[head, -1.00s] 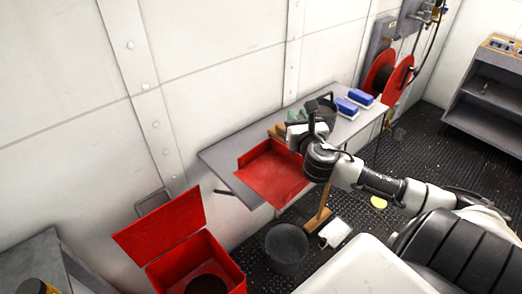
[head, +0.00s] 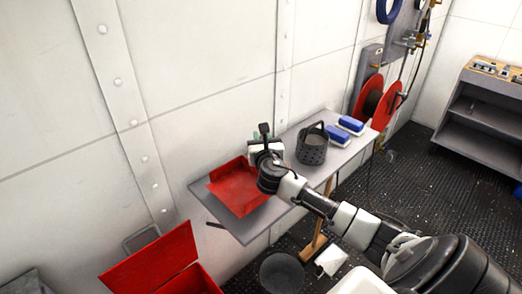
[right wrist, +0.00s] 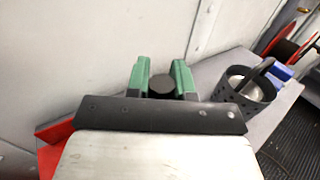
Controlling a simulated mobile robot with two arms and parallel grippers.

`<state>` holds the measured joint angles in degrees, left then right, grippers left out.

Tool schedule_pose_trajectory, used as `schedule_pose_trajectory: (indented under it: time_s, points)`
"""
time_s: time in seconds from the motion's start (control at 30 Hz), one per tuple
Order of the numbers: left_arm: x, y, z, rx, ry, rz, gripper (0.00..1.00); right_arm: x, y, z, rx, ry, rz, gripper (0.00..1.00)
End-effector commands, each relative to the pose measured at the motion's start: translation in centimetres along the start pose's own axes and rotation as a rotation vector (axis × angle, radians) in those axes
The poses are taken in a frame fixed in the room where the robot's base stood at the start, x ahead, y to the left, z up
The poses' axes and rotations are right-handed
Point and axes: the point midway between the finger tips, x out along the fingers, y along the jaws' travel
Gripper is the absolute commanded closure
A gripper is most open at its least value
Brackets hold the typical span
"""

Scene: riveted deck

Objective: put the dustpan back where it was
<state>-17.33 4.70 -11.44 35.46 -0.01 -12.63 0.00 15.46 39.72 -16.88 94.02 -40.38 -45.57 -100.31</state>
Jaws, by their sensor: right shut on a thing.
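The red dustpan (head: 238,188) is over the left part of the grey wall table (head: 228,224). I cannot tell whether it rests on the table or hangs just above it. My right gripper (head: 264,148) is at the dustpan's right side. In the right wrist view its green fingers (right wrist: 161,74) are shut on a round black handle (right wrist: 162,86). A strip of the red dustpan shows at lower left there; my gripper's body hides much of the rest. My left gripper is not in view.
A dark perforated basket (head: 311,148) with a handle stands on the table, right of my gripper. Two blue-and-white blocks (head: 345,130) lie beyond it. A red open-lidded box (head: 165,270) and a dark bucket (head: 282,272) are below the table.

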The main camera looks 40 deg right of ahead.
Motion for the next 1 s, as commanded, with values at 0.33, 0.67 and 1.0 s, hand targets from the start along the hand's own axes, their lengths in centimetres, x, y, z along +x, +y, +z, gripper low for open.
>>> schedule_pose_trajectory:
  time_s: [0.33,0.67,1.0]
  points:
    - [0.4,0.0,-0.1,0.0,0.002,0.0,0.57,0.1,0.1,-3.9,0.0,0.0,-0.001,1.0]
    - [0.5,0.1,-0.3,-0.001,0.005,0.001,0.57,0.1,0.1,-4.2,0.0,-0.001,-0.001,1.0]
    - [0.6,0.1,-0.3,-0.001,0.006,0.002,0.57,0.1,0.1,-4.4,-0.001,0.0,0.0,0.52]
